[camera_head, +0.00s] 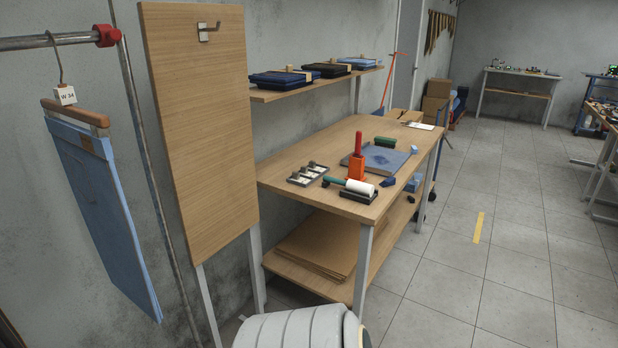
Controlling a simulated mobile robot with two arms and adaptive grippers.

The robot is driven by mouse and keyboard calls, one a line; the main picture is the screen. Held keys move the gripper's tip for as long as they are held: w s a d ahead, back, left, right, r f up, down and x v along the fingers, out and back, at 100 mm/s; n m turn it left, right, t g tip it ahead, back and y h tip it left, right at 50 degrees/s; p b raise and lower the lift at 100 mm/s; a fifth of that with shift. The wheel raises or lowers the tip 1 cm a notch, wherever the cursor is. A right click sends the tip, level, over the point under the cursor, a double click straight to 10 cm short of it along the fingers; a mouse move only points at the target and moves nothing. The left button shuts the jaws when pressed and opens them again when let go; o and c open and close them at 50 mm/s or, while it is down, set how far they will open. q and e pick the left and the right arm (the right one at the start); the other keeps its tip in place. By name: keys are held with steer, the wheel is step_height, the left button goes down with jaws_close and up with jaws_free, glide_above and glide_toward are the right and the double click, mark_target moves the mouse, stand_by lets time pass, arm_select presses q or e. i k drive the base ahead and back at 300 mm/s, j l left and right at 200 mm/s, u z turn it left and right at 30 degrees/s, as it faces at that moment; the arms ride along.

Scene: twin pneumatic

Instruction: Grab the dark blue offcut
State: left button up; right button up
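A small dark blue piece (388,182), which looks like the offcut, lies on the workbench (290,168) near its front edge. It is just right of a white roller with a green handle (352,186) and in front of a blue fabric-covered board (380,158). A mid-blue piece (414,182) shows at the bench's right edge; I cannot tell what it rests on. Neither of my grippers is in view.
A red-handled tool in an orange holder (357,165), a tray of stamps (307,174), a green brush (385,141) and a light blue block (413,149) stand on the bench. Folded jeans (283,78) lie on the shelf above. The floor (490,255) at right is clear.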

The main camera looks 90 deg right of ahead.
mark_target(390, 180)
steer(key=z, duration=3.3)
steer(key=i+l+u, duration=0.1)
steer(key=i+l, duration=0.2)
steer(key=i, duration=0.05)
